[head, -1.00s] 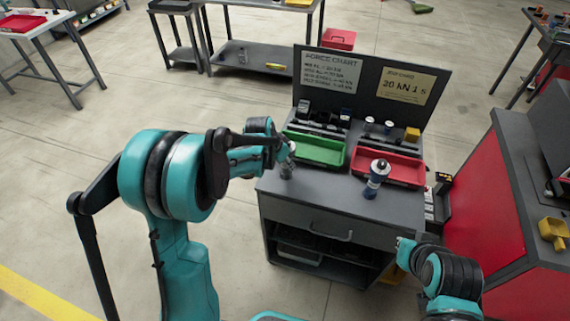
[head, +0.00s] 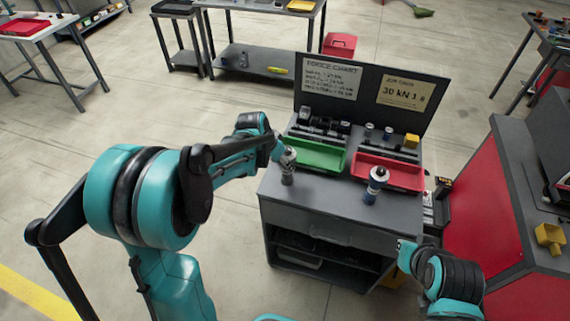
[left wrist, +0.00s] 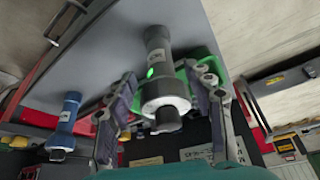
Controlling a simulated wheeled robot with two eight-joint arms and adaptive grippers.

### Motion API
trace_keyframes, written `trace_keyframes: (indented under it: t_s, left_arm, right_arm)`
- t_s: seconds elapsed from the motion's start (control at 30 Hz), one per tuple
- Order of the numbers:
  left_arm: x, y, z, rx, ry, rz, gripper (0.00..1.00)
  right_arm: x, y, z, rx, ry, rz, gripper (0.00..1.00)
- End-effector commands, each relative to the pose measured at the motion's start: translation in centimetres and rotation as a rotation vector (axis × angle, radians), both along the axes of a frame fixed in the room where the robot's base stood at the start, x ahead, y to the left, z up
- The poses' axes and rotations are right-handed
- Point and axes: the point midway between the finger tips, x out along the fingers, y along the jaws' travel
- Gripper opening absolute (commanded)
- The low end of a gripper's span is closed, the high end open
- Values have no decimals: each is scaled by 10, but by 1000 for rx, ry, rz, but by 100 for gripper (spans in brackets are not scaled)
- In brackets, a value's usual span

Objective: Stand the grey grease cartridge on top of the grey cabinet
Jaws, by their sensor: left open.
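The grey grease cartridge (head: 288,172) stands upright on the front left of the grey cabinet's top (head: 325,204). In the left wrist view the cartridge (left wrist: 157,62) shows between the spread fingers, its base on the grey surface. My left gripper (head: 278,152) is open at the upper part of the cartridge, on its left side in the head view; the fingers also show in the left wrist view (left wrist: 163,98). I cannot tell whether a finger touches it. My right gripper (head: 403,246) is near the cabinet's right front, mostly hidden, its jaws unclear.
A blue cartridge (head: 375,185) stands to the right on the same top. A green tray (head: 314,157) and a red tray (head: 390,174) lie behind them. A sign board (head: 365,84) rises at the back. A red-sided bench (head: 489,195) stands at the right.

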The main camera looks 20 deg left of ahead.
Motion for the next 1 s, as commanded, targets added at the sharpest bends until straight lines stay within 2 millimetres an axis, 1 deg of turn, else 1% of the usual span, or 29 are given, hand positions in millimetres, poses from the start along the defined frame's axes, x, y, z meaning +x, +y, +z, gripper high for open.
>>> trace_keyframes:
  t_s: [0.03,0.13,0.2,0.37,0.47,0.57,0.63,0.73,0.8,0.9,1.0]
  left_arm:
    - [-5,2,15,0,0,1,52]
    - [-12,5,31,0,0,1,52]
    - [-15,7,39,0,0,1,52]
    - [-22,9,52,-1,-1,3,52]
    - [-35,6,62,3,-7,25,52]
    - [-61,1,80,5,-23,76,52]
    - [-86,-3,93,6,-42,126,52]
    - [-125,-7,106,3,-73,202,52]
    - [-152,-9,111,-2,-98,254,52]
    - [-185,-11,112,-13,-133,319,52]
    - [-210,-11,108,-24,-163,369,52]
  right_arm:
    - [0,0,7,0,0,0,0]
    - [0,0,13,0,0,0,0]
    - [0,0,16,0,0,0,0]
    - [0,0,19,0,0,0,0]
    - [0,0,19,0,0,0,0]
    - [0,0,19,0,0,0,0]
    - [0,0,19,0,0,0,0]
    - [0,0,19,0,0,0,0]
    - [0,0,19,0,0,0,0]
    - [0,0,19,0,0,0,0]
    - [0,0,19,0,0,0,0]
